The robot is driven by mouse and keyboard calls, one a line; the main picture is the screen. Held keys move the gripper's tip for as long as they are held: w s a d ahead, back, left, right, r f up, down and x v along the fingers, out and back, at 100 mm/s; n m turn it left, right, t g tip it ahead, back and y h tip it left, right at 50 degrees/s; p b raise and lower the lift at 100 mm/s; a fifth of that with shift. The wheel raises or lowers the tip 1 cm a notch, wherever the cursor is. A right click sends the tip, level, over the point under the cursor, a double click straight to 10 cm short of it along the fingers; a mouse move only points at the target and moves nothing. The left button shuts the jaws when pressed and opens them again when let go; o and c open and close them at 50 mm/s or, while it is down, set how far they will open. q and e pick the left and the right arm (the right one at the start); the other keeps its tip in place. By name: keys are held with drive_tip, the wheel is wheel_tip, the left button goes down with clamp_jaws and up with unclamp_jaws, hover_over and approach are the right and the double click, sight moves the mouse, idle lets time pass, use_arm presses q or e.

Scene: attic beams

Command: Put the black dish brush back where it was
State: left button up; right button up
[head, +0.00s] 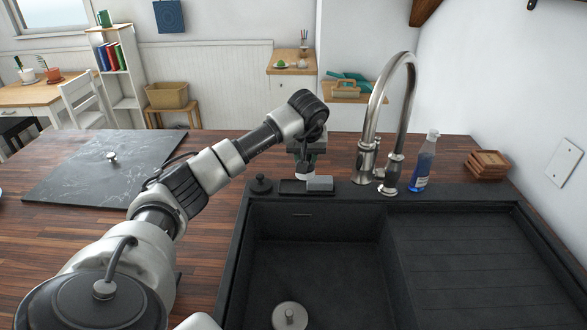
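My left arm reaches across the counter. Its gripper (304,160) points down at the back rim of the sink, over a small black tray (291,188). A pale, whitish piece (303,173) shows directly below the gripper; it may be the bristles of the black dish brush, but the fingers and what lies between them are too small and dark to tell. A grey sponge (320,183) lies at the tray's right end. A black round piece with a knob (261,184) stands left of the tray; I cannot tell whether it is a brush or a stopper. My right gripper is not in view.
The black sink (318,260) has a metal drain piece (289,316) on its floor and a ribbed drainboard at right. The tall faucet (410,100), blue soap bottle (424,162) and wooden coasters (486,164) stand right of the gripper. A dark slab (85,168) lies left.

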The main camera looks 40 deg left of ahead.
use_arm(q)
drive_tip(key=a+f+p, duration=0.1)
drive_tip(key=a+f, duration=0.1)
drive_tip(key=f, duration=0.1)
drive_tip(key=a+f+p, duration=0.1)
drive_tip(key=a+f, duration=0.2)
drive_tip(key=shift+s, duration=0.15)
drive_tip(key=shift+f, duration=0.6)
drive_tip(key=o, duration=0.4)
drive_tip(key=shift+f, duration=0.15)
drive_tip(key=o, duration=0.4)
drive_tip(key=shift+o, duration=0.2)
